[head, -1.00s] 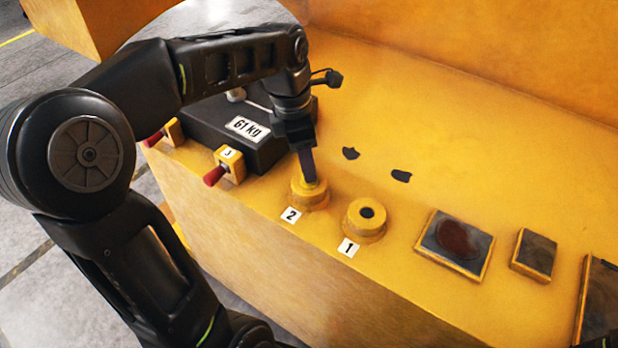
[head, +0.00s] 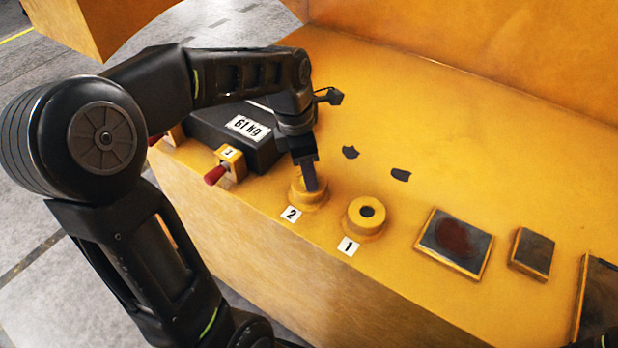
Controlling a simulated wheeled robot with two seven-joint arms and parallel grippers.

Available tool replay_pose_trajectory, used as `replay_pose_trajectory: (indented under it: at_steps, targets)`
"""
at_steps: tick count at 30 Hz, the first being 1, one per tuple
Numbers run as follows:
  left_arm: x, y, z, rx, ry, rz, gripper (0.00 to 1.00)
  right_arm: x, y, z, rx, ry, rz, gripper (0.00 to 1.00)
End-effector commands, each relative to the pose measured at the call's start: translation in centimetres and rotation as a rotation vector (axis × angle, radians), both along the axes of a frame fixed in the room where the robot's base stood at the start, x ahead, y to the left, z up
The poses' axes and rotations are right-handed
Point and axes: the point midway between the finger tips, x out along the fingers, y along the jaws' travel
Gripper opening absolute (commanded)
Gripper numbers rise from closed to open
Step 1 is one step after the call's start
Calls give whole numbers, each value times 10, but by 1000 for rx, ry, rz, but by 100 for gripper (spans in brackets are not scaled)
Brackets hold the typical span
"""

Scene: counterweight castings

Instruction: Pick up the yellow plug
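My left gripper (head: 310,183) points down into the top of the round yellow socket labelled 2 (head: 300,201). Its dark fingers overlap the socket's opening, and I cannot tell whether they are open or shut. The yellow plug cannot be made out now; the fingers cover the inside of socket 2. The round yellow socket labelled 1 (head: 366,219), just to the right, shows a dark empty hole.
A dark block marked 61 kg (head: 262,149) lies left of the gripper. A red-handled lever on a yellow block (head: 230,168) stands in front of it. Dark square pads (head: 452,247) lie to the right. The yellow surface behind the sockets is mostly clear, with two small dark patches.

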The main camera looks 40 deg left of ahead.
Motion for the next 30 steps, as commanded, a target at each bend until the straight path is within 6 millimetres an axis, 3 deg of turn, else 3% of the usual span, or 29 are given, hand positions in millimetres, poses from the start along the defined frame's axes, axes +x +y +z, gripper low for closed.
replay_pose_trajectory:
  at_steps: [15,30]
  targets:
    - [0,0,0,0,0,0,0,0,0,0,0,0,0,36]
    - [1,0,5,1,-2,0,0,0,0,-1,0,0,0,36]
